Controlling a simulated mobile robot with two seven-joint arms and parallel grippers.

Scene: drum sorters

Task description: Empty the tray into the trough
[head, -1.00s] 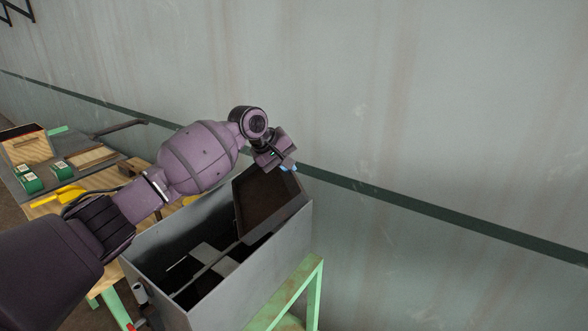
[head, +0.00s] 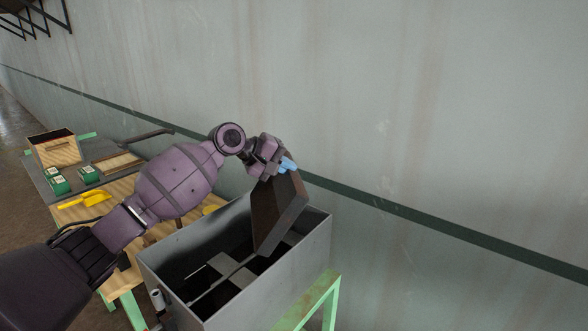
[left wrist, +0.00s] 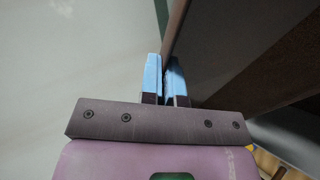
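The tray (head: 277,215) is a dark brown, shallow box. It hangs steeply tilted, nearly on edge, with its lower part over the trough's opening. The trough (head: 285,275) is a grey metal box with an open top, dark inside with pale crossing pieces. My left gripper (head: 288,165) has its light blue fingers on the tray's upper edge. In the left wrist view the fingers (left wrist: 164,78) are close together beside the tray's brown face (left wrist: 235,55). The exact grip is partly hidden there. I cannot see anything falling from the tray. My right gripper is out of view.
The trough stands on a green frame (head: 322,300) near the grey wall. To the left, a wooden table (head: 120,190) holds a yellow scoop (head: 88,199), several green boxes (head: 57,183) and a wooden bin (head: 57,150). The wall rises close behind the trough.

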